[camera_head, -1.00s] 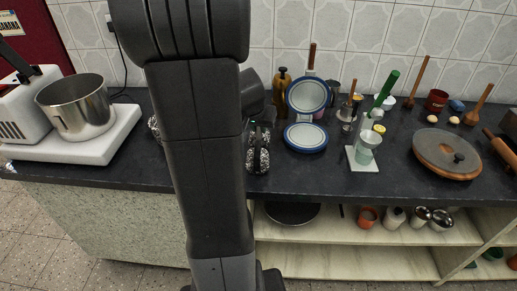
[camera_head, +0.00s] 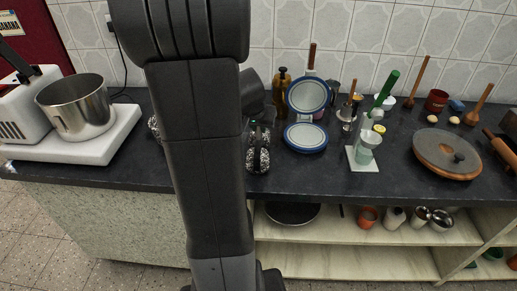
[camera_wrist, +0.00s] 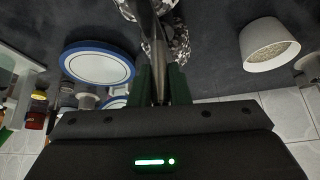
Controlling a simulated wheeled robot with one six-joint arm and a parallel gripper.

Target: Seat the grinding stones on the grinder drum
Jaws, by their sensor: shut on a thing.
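The grinding stones (camera_head: 258,160) are black-and-white speckled rollers on the counter side of my arm, right of it in the head view. They also show at the top of the wrist view (camera_wrist: 181,42), around a steel shaft (camera_wrist: 152,35). My gripper (camera_wrist: 162,88) is shut on this shaft, with green fingers on both sides. Whether the stones touch the counter cannot be told. The steel grinder drum (camera_head: 76,105) stands open-topped at the left. A speckled piece (camera_head: 154,125) peeps out left of my arm, mostly hidden.
The drum stands on a white grinder base (camera_head: 90,148). A white bowl with pale grainy contents (camera_wrist: 268,45) shows in the wrist view.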

